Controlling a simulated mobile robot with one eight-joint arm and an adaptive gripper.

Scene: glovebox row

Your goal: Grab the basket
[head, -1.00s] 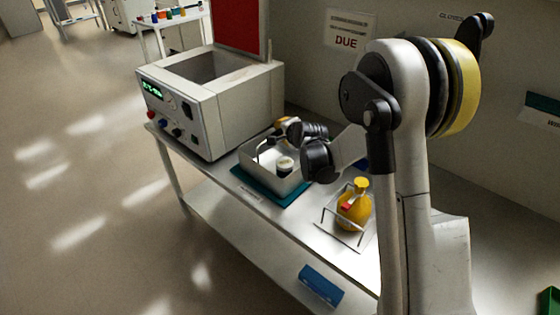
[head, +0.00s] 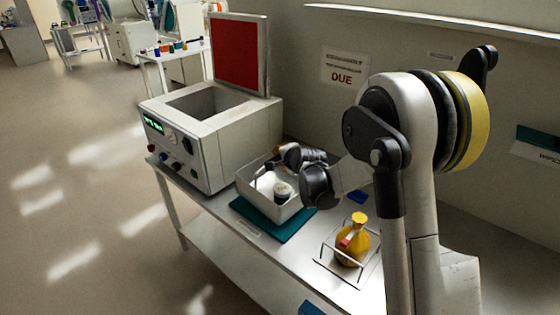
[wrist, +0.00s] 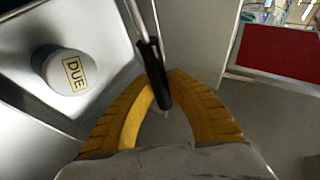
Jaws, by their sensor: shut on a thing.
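The basket (head: 262,204) is a light, open, box-shaped container on a teal mat (head: 272,222) on the bench. A white-lidded jar (head: 282,191) stands inside it. In the wrist view the jar's lid (wrist: 68,70) reads "DUE", and the basket's pale inside (wrist: 115,35) lies around it. A thin metal handle with a black grip (wrist: 152,70) comes down between the yellow fingers. My gripper (wrist: 171,82) is shut on this black grip. In the head view my wrist hangs over the basket's back side and hides part of it.
A grey box-like machine (head: 235,140) with a raised red-faced lid (head: 241,55) stands left of the basket. A yellow bottle (head: 353,243) sits in a wire rack at right. A wall rises behind the bench (head: 235,262); open floor lies left.

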